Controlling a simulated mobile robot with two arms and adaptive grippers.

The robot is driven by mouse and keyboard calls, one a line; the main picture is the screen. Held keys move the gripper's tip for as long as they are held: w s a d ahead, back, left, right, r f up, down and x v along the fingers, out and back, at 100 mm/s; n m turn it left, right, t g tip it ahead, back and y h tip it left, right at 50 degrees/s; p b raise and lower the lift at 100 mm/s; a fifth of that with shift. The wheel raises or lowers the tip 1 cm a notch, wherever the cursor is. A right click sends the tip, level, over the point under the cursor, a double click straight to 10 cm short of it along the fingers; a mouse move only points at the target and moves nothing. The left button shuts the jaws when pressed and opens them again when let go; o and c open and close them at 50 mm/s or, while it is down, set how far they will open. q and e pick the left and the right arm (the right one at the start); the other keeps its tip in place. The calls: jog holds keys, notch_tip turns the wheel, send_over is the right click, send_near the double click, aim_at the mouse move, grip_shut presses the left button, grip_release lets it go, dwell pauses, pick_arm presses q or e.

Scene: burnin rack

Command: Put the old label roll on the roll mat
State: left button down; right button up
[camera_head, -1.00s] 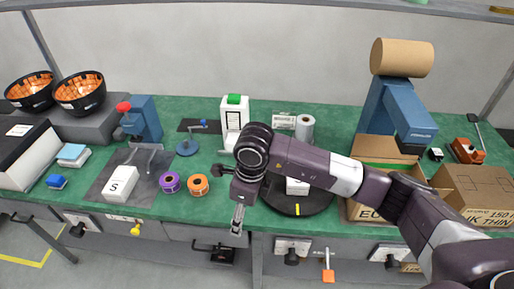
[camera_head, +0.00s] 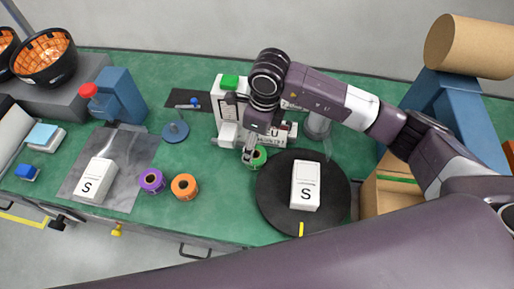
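A green label roll (camera_head: 259,157) lies at the front of a white device with a green top (camera_head: 229,84). My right gripper (camera_head: 249,154) points down at the green roll's left side. Its fingers overlap the roll in the picture, and I cannot tell whether they grip it. A purple roll (camera_head: 151,181) and an orange roll (camera_head: 185,186) stand side by side on the green table. A small dark mat (camera_head: 182,98) lies behind them; I cannot tell whether it is the roll mat. My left gripper is out of view.
A black turntable (camera_head: 270,195) carries a white box marked S (camera_head: 306,186). Another S box (camera_head: 96,181) is on a grey mat (camera_head: 128,190). A blue stand (camera_head: 174,131) is behind the rolls. A blue machine (camera_head: 120,99) stands left; cardboard boxes (camera_head: 386,195) stand right.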

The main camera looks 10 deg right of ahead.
aim_at(255, 155)
jog(key=shift+s+a+f+p, duration=0.1)
jog(key=shift+f+p, duration=0.1)
jog(key=shift+f, duration=0.25)
jog(key=shift+s+a+f+p, duration=0.1)
jog(key=shift+f+p, duration=0.05)
jog(key=shift+f, duration=0.25)
jog(key=f+p, duration=0.1)
jog(key=f, duration=0.1)
jog(key=f+p, duration=0.1)
jog(key=f, duration=0.1)
jog(key=shift+w+d+f, duration=0.2)
jog(key=shift+f, duration=0.45)
jog(key=shift+c, duration=0.4)
jog(key=c, duration=1.3)
jog(key=shift+r, duration=0.1)
